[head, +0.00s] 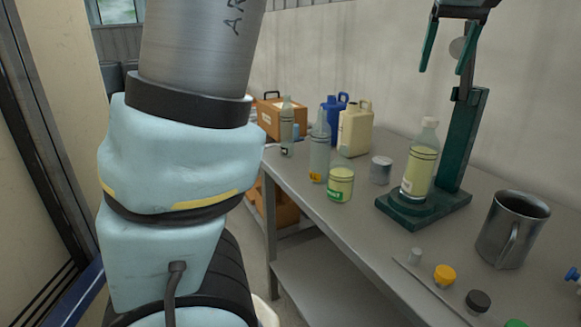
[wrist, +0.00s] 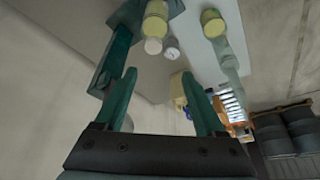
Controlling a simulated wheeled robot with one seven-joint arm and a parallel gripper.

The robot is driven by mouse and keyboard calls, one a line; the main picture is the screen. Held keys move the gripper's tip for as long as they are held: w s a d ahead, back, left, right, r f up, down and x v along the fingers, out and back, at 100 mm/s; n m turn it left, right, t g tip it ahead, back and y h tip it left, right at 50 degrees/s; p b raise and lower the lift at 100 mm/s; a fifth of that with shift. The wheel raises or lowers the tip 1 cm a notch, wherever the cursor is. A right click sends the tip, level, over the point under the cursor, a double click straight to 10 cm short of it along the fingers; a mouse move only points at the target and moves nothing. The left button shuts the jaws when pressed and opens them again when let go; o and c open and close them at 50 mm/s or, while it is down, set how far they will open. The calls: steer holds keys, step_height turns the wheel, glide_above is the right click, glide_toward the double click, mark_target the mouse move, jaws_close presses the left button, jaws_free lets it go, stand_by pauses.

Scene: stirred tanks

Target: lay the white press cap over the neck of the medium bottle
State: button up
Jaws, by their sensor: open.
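The medium bottle (head: 419,172), clear with pale yellow liquid, stands upright on the base of the green press stand (head: 425,209). The white press cap (head: 430,122) sits at the top of its neck; whether it is pressed down I cannot tell. In the wrist view the cap (wrist: 153,46) shows as a pale disc in front of the yellow bottle (wrist: 155,22). My gripper (head: 446,65) is open and empty, above the bottle and apart from it, close to the stand's post. Its green fingers also frame the wrist view (wrist: 163,82).
A steel mug (head: 511,230) stands right of the stand. A grey tin (head: 381,170), a yellow jar (head: 341,185) and a clear bottle (head: 319,150) stand left. Yellow (head: 445,275) and black (head: 478,300) caps lie near the front edge. A cream jug (head: 355,130) stands behind.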

steer(key=w+a+f+g, duration=0.1)
steer(key=w+a+f, duration=0.3)
steer(key=a+f, duration=0.7)
steer(key=s+a+f, duration=0.3)
steer(key=a+f, duration=0.2)
steer(key=a, duration=0.3)
steer(key=s+a+f+g, duration=0.1)
steer(key=s+a+f, duration=0.3)
steer(key=a+f, duration=0.2)
steer(key=s+a+f+n, duration=0.1)
steer(key=s+a+f, duration=0.2)
steer(key=a, duration=0.6)
step_height(320, 180, down, 3)
steer(key=shift+s+a+r+g+y, duration=0.2)
steer(key=shift+s+a+g+y, duration=0.1)
steer(key=shift+s+a+g, duration=0.1)
